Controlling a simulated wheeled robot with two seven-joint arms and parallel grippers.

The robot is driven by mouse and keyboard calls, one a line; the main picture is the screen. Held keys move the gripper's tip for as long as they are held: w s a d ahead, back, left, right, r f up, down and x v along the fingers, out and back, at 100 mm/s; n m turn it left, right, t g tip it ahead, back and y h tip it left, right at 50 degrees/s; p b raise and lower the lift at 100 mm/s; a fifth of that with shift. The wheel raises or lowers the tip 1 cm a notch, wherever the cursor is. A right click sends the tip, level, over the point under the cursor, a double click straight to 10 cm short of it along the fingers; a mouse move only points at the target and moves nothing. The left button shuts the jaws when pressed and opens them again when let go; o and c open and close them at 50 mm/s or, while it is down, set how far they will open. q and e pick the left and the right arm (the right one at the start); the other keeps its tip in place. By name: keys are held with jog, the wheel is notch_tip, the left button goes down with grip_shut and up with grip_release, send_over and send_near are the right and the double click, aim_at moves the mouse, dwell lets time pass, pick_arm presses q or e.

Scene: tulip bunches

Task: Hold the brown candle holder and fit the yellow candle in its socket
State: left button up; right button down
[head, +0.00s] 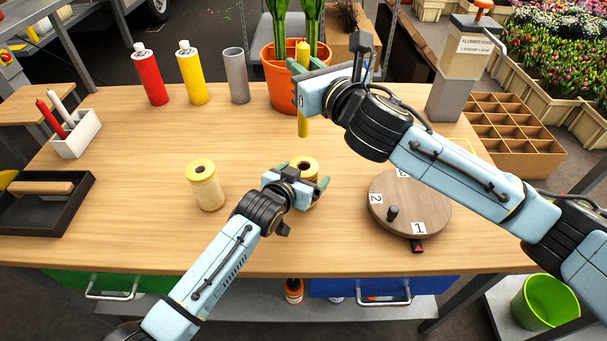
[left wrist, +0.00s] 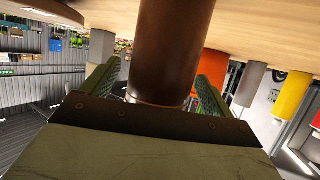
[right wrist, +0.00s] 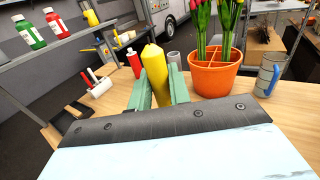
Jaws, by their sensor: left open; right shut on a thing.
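The brown candle holder (head: 304,164) stands on the table with a yellow rim and a dark socket on top. My left gripper (head: 301,180) hides most of its body in the head view. In the left wrist view the brown body (left wrist: 172,50) stands between the open green fingers, with gaps showing beside it. My right gripper (head: 303,78) is shut on the yellow candle (head: 303,124) and holds it upright. The candle's lower end appears just beyond the holder, apart from its socket. The candle's pointed top shows in the right wrist view (right wrist: 153,65).
A cream spool-like holder (head: 207,190) stands left of the left gripper. A round wooden turntable (head: 425,210) lies at right. An orange tulip pot (head: 290,88), a grey cylinder (head: 236,77), and yellow (head: 192,76) and red (head: 150,78) bottles stand at the back.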

pick_arm(q)
jog(key=shift+w, duration=0.1)
jog(key=c, duration=1.2)
dwell(0.5)
